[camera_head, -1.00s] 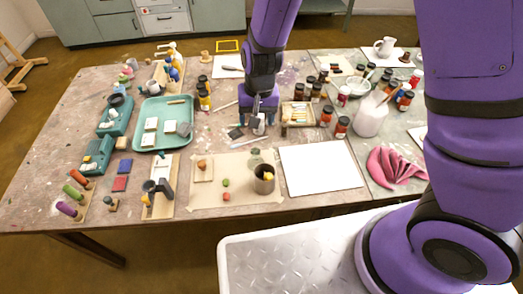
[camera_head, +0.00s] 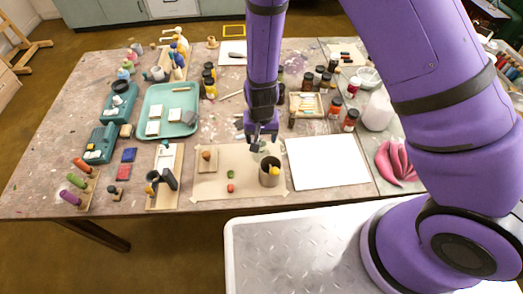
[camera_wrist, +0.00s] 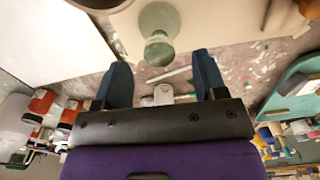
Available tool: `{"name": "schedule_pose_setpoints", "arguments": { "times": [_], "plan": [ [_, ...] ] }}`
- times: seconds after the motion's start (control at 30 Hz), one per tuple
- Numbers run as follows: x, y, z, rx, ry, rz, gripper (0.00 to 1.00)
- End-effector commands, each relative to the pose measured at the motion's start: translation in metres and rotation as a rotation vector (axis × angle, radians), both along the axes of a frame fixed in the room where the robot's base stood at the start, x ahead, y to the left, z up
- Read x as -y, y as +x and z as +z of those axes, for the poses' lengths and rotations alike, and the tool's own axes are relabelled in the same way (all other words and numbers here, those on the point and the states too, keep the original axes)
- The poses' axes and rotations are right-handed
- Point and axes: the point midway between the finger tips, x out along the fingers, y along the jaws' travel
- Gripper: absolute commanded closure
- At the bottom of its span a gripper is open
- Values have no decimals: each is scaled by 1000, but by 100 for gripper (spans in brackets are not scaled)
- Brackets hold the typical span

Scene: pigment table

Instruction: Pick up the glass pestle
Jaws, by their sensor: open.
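The glass pestle (camera_wrist: 158,28) is a pale green, see-through piece with a broad round end and a narrower rounded part, in the wrist view. It stands on tan paper (camera_wrist: 215,30), just beyond the fingertips and roughly centred between them. In the head view my gripper mostly hides it. My gripper (camera_wrist: 160,62) is open, its two blue fingers spread on either side with nothing held. In the head view my gripper (camera_head: 261,139) is over the back edge of the tan paper.
A white sheet (camera_head: 326,163) lies to the right. Paint jars (camera_head: 350,120) and a wooden box (camera_head: 306,105) stand behind right. A teal tray (camera_head: 168,134) lies left.

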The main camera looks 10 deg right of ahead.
Motion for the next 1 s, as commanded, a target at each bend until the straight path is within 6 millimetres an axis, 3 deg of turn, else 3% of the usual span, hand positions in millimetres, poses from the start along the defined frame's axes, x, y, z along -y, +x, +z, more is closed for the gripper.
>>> {"name": "schedule_pose_setpoints", "arguments": {
  "times": [0.4, 0.73, 1.0],
  "plan": [
    [1, 0, -46, -2, -1, 0, 35],
    [1, 1, -50, 0, 0, 0, 35],
    [1, 1, -50, 0, 0, 0, 96]
  ]
}}
